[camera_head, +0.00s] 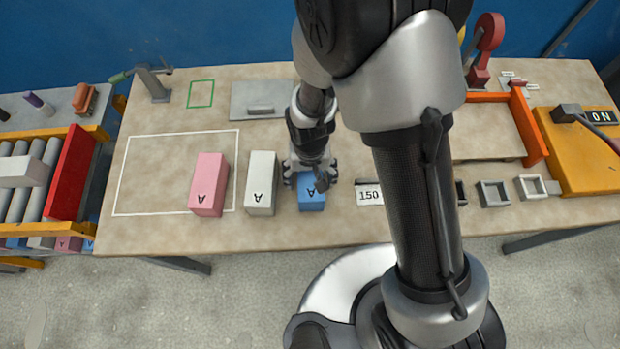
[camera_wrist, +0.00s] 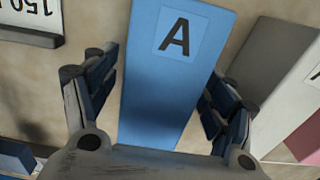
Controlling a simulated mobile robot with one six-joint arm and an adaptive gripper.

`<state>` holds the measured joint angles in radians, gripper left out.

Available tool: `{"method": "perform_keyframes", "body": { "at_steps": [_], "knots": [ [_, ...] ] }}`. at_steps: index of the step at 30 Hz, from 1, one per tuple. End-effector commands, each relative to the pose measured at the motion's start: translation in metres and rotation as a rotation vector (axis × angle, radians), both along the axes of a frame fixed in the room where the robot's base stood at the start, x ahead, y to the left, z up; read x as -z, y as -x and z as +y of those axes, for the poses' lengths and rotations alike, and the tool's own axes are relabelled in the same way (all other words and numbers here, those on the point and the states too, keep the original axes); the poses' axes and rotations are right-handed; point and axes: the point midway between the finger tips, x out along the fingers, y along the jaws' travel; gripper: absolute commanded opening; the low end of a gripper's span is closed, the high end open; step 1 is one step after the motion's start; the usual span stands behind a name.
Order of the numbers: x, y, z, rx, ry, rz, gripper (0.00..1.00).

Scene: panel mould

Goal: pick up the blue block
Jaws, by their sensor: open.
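The blue block (camera_head: 312,198) lies on the table below my gripper, with a letter A on it. My gripper (camera_head: 311,180) hides its far part in the head view. In the wrist view the blue block (camera_wrist: 165,85) runs between the two open fingers of my gripper (camera_wrist: 160,95), one on each side. A gap shows between each finger and the block. I cannot tell how far the fingertips are above the table.
A white block (camera_head: 261,185) stands left of the blue block, and a pink block (camera_head: 209,185) farther left. A sign reading 150 (camera_head: 369,194) is close on the right. Small grey frames (camera_head: 493,194) are farther right. A grey plate (camera_head: 245,108) lies behind.

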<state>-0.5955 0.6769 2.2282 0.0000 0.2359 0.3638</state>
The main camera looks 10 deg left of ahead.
Motion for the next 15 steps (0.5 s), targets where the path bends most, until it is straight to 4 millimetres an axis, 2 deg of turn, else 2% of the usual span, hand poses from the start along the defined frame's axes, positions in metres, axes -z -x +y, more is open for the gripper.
{"method": "perform_keyframes", "body": {
  "at_steps": [1,4,11,15],
  "knots": [
    [0.0125,0.0012,-0.0007,0.0,0.002,0.003,0.77],
    [0.021,0.0006,-0.0003,0.0,0.0,0.0,0.77],
    [0.0202,0.0004,-0.0002,0.0,-0.001,-0.001,0.76],
    [0.0201,0.0005,-0.0002,0.0,-0.001,-0.001,0.67]
  ]
}}
